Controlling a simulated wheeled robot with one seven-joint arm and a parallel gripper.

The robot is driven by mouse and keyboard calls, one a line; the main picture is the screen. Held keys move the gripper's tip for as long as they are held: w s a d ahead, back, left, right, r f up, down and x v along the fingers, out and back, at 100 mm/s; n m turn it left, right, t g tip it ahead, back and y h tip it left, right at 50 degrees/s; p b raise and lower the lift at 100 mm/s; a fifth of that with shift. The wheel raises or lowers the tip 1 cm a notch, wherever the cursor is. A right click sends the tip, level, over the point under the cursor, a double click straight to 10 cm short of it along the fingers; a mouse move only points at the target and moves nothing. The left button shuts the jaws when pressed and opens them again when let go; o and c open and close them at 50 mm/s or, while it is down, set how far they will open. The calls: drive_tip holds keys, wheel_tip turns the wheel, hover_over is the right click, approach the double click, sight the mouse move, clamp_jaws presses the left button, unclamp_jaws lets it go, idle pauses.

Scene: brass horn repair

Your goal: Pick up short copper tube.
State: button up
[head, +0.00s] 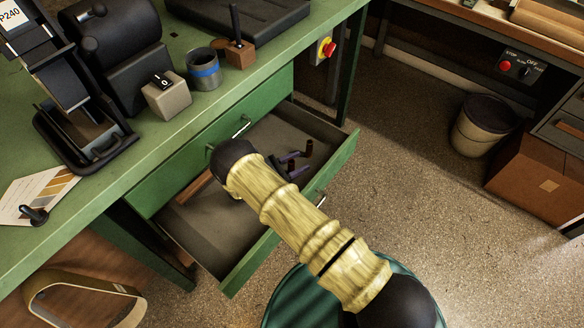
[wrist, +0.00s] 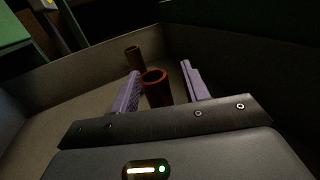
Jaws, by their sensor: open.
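A short, reddish copper tube (wrist: 157,90) stands upright in the open drawer, its open end facing up. My gripper (wrist: 160,72) is open, with one purple finger on each side of this tube and visible gaps between. The tube's lower part is hidden behind my gripper body. A second, browner tube (wrist: 134,58) stands upright farther back, outside the fingers. In the head view my gripper (head: 293,164) is low inside the drawer, with the near tube (head: 291,166) between its fingers and the other tube (head: 308,148) just beyond.
The green drawer (head: 225,283) is pulled out from the green bench (head: 120,180); its walls surround my gripper. A piece of brown material (head: 194,187) lies at the drawer's left. A grey cup (head: 203,70) and a sander (head: 80,110) stand on the bench.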

idle(0.4)
clamp_jaws()
drive_tip(key=shift+r, duration=0.1)
wheel_tip(320, 180, up, 10)
drive_tip(key=p, duration=0.1)
drive_tip(key=shift+p, duration=0.35)
idle(0.4)
